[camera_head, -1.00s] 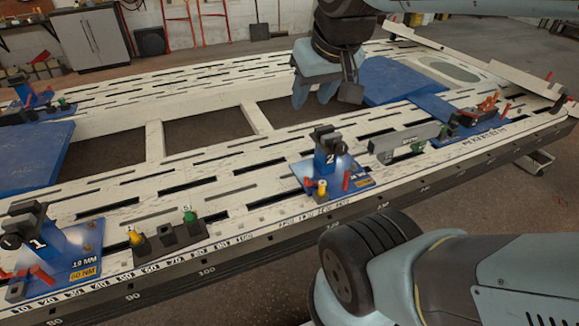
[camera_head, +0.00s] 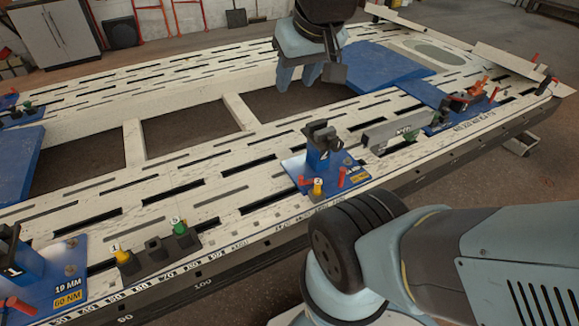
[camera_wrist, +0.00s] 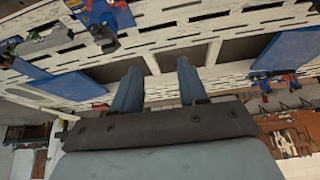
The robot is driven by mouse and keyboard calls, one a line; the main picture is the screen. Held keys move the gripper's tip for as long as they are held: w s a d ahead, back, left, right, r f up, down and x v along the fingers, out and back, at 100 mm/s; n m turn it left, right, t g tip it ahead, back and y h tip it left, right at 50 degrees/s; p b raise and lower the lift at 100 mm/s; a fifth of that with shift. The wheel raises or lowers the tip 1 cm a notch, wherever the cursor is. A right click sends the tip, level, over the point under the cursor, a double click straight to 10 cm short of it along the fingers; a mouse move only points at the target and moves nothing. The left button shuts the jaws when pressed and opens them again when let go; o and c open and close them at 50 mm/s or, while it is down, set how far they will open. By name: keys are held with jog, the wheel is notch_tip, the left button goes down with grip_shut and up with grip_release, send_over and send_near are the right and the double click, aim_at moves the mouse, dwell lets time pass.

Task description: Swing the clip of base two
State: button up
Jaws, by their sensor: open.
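Base two (camera_head: 318,158) is a blue post with a white "2" on a blue plate, standing at the near rail of the white frame bench. A dark clip (camera_head: 320,132) sits on top of its post. Red levers (camera_head: 341,177) and a yellow part tagged 2 (camera_head: 318,187) stand at its plate. My gripper (camera_head: 304,78) hangs over the bench beyond base two, well apart from it. In the wrist view its two blue fingers (camera_wrist: 158,82) are spread with nothing between them. A blue base (camera_wrist: 97,14) shows at that view's top left; I cannot read its number.
Base one (camera_head: 22,270) is at the lower left, cut off by the picture edge. A dark block (camera_head: 158,251) with yellow and green parts stands beside it. A grey bar (camera_head: 398,131) and another blue base (camera_head: 440,106) lie right of base two. Blue panels (camera_head: 385,70) cover parts of the bench.

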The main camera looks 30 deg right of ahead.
jog(key=shift+o, duration=0.8)
jog(key=shift+w, duration=0.25)
jog(key=w+d+f+m+g, duration=0.1)
jog(key=w+d+f, duration=0.1)
jog(key=w, duration=0.5)
jog(key=w+d+f+m+g, duration=0.1)
jog(key=w+d+f, duration=0.1)
jog(key=w, duration=0.6)
jog(key=m+g, duration=0.4)
jog(key=m, duration=0.1)
send_over(301, 177)
notch_tip(301, 177, down, 51)
notch_tip(301, 177, down, 13)
jog(key=shift+w+r, duration=0.1)
